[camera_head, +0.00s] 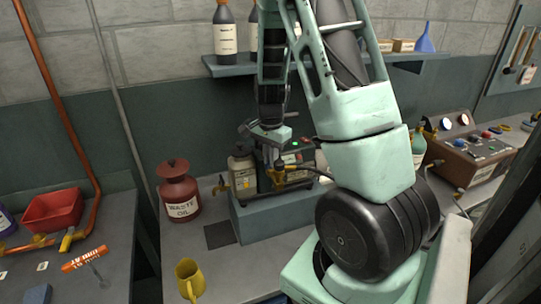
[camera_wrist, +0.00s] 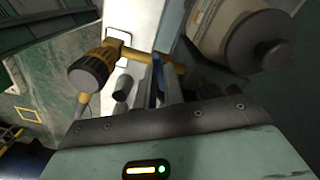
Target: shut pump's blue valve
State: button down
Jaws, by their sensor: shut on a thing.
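The pump (camera_head: 298,172) sits on a blue-grey block on the bench, with a small green light on it. My gripper (camera_head: 277,160) reaches down from above to the pump's brass fittings. In the wrist view my gripper (camera_wrist: 163,75) is shut on the blue valve handle (camera_wrist: 157,66), seen edge-on as a thin blue strip between the fingers. The handle is at a brass pipe (camera_wrist: 133,54) that ends in a brass and black knob (camera_wrist: 92,69) at left. The fingers hide most of the handle, so its exact angle is unclear. In the head view the blue handle cannot be made out.
A control box (camera_head: 468,157) is at right. A shelf (camera_head: 232,69) with bottles is above.

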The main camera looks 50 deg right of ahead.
jog(key=shift+a+m+p, duration=0.1)
jog(key=shift+m+p, duration=0.2)
jog(key=shift+m, duration=0.4)
jog(key=shift+m+p, duration=0.95)
jog(key=shift+m, duration=0.55)
jog(key=shift+r+m+p, duration=0.1)
jog(key=shift+m+p, duration=0.5)
jog(key=shift+m, duration=0.1)
jog(key=c, duration=1.4)
grip_release()
